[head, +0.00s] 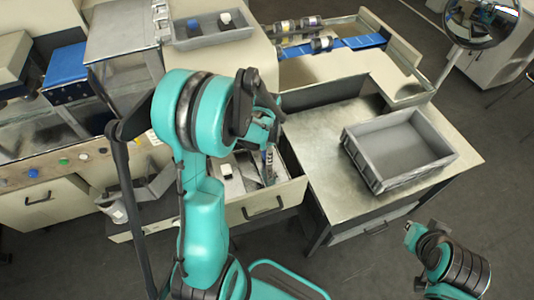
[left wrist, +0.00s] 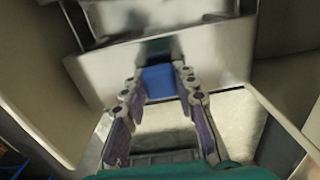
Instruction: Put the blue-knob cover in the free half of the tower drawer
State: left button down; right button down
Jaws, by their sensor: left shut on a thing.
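The blue-knob cover shows in the left wrist view as a pale metal plate (left wrist: 215,62) with a blue knob (left wrist: 158,82). My left gripper (left wrist: 160,88) is shut on the knob. In the head view my left gripper (head: 267,158) points down into the open tower drawer (head: 262,205), at its right part. The cover is mostly hidden there by my arm. Another piece with a white and black knob (head: 226,171) lies in the drawer's left part. I cannot tell whether the held cover touches the drawer floor. My right gripper is out of view; only its arm shows at the lower right.
The drawer walls stand close around my left gripper. A grey tray (head: 222,37) with knobbed pieces sits on the machine top. An empty grey crate (head: 374,180) stands on the right table (head: 315,133).

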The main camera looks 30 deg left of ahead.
pick_arm(q)
jog(key=shift+f+b, duration=0.6)
jog(key=shift+f, duration=0.05)
jog(key=c, duration=1.1)
grip_release()
notch_tip(320, 180, up, 12)
jog(key=s+d+r+n+t, duration=0.1)
jog(key=s+d+n+t, duration=0.1)
jog(key=s+d, duration=0.1)
jog(key=s+d+r+n+t, duration=0.2)
jog(key=s+d+n, duration=0.1)
jog(key=s+d, duration=0.1)
jog(key=s+d+r+n+t, duration=0.2)
jog(key=s+d+n+t, duration=0.1)
jog(key=s, duration=0.1)
jog(key=shift+d, duration=0.3)
